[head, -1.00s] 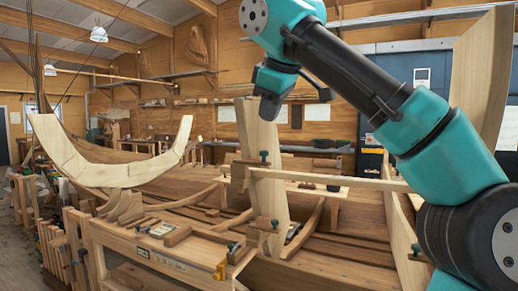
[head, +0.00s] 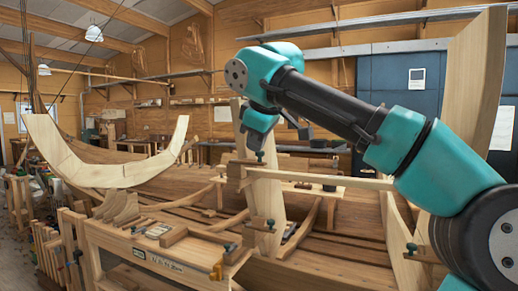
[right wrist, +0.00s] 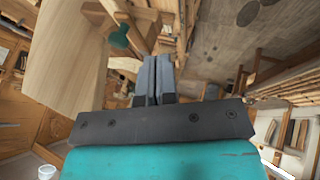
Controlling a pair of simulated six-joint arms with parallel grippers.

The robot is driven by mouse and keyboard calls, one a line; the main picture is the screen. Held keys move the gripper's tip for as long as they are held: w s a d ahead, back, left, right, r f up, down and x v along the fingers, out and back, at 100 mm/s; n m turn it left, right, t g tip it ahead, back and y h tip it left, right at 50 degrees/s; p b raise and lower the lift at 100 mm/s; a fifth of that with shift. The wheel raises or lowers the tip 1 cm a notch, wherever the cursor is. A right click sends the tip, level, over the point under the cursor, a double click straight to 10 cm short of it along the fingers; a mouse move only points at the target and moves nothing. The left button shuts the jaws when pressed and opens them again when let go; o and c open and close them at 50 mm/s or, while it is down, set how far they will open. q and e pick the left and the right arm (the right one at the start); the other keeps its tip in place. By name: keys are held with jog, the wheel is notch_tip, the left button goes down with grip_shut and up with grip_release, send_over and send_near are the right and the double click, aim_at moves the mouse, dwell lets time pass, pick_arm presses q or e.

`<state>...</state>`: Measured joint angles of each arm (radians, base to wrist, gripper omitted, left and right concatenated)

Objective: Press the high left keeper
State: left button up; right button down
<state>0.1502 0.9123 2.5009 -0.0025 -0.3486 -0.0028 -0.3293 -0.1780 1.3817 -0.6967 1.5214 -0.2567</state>
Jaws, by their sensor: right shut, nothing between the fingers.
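The high left keeper (head: 260,155) is a small wooden block with a dark green knob, high on the left upright timber (head: 266,195). My right gripper (head: 257,140) is just above the knob, fingers pointing down. In the right wrist view its two grey fingers (right wrist: 155,64) are shut with nothing between them. A green knob (right wrist: 119,38) shows there left of and beyond the fingertips, apart from them in the picture. I cannot tell from the head view whether the fingers touch the knob. My left gripper is not in view.
A lower green-knobbed keeper (head: 270,224) sits on the same timber. A long pale batten (head: 325,181) runs right from the upper keeper. Another keeper (head: 413,249) is at lower right. A workbench (head: 150,243) stands at front left, the curved frame (head: 110,172) behind it.

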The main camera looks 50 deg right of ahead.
aim_at(254, 163)
jog(key=shift+w+d+f, duration=0.35)
jog(key=shift+w+d, duration=0.1)
jog(key=shift+d, duration=0.2)
jog(key=shift+w+d+f, duration=0.35)
jog(key=shift+w+d, duration=0.05)
jog(key=shift+d, duration=0.25)
jog(key=shift+w+d+f, duration=0.35)
jog(key=shift+w+d, duration=0.1)
jog(key=shift+d, duration=0.2)
